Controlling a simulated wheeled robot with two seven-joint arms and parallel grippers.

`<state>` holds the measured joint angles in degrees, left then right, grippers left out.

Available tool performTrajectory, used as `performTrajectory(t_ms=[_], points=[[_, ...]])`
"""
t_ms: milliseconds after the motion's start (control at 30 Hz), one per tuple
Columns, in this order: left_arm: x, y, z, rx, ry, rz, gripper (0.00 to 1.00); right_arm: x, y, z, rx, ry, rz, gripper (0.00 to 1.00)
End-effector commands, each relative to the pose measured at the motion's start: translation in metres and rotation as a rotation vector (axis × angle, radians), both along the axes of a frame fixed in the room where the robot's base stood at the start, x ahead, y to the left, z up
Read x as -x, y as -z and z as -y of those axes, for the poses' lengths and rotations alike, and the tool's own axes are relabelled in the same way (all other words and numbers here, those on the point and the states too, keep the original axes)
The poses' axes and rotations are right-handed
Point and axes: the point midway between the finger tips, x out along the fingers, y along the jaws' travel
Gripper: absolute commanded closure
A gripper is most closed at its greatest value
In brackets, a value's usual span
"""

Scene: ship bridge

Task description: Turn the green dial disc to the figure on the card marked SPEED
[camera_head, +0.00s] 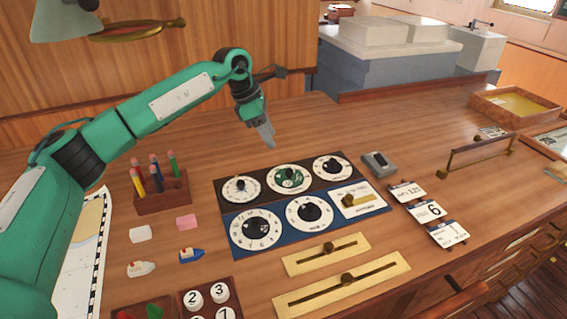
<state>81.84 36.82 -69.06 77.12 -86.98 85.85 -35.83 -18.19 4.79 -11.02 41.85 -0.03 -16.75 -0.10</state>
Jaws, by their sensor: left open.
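The green dial disc (280,183) is in the middle of the upper row on the dark panel (226,203), with a black knob at its centre and a white ring of figures around it. The figure it points to is too small to read. Several small cards stand right of the panels. The middle card (427,211) shows a 6, and the farthest card (407,191) seems to read 120. Which one is marked SPEED I cannot tell. My left gripper (269,138) is open and empty, above the table behind the green disc, apart from it. My right gripper is out of view.
White dials flank the green disc. A blue panel (283,228) with dials and a lever lies in front. Brass slider plates (327,254) lie nearer. A pen holder (163,196), erasers and toy boats are left. A grey device (379,164) stands right. The table behind the panels is clear.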

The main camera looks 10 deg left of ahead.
Motion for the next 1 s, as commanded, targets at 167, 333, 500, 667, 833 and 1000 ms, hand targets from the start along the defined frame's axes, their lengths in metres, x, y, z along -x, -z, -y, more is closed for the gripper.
performTrajectory(t_ms=[167,333,500,667,833,1000], points=[[-0.003,0.033,0.015,0.001,0.002,-0.003,0.57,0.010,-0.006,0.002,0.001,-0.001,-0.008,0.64],[-0.006,0.066,0.029,0.002,0.002,-0.003,0.57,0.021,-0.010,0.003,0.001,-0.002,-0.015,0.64],[-0.010,0.091,0.039,0.003,0.000,-0.002,0.57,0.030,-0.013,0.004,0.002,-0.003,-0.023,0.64],[-0.011,0.104,0.044,0.004,0.001,-0.001,0.57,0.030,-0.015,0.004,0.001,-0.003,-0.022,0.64],[-0.011,0.108,0.045,0.004,0.000,0.000,0.57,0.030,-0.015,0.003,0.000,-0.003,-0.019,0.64],[-0.011,0.108,0.045,0.004,0.000,0.000,0.57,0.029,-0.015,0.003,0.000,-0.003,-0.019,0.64]])
